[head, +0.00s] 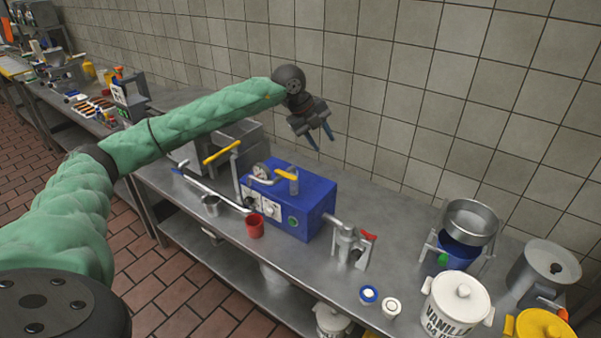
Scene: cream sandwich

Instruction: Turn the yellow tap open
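A blue box-shaped machine (318,205) stands on the steel counter. A yellow lever handle (222,152) sits on a metal pipe at its left. A second yellow handle (287,174) sits on a short upright on top of the machine. I cannot tell which of the two is the yellow tap. My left gripper (321,141) is above and behind the machine, near the tiled wall. Its two blue-tipped fingers point down, spread apart, with nothing between them. It touches neither yellow handle. My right gripper is not in view.
A red cup (254,226) and a metal cup (210,205) are in front of the machine. A metal fitting with a red lever (368,236) stands right of it. A white vanilla pot (457,302) and a steel bowl (470,221) are further right. My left arm spans the counter's left part.

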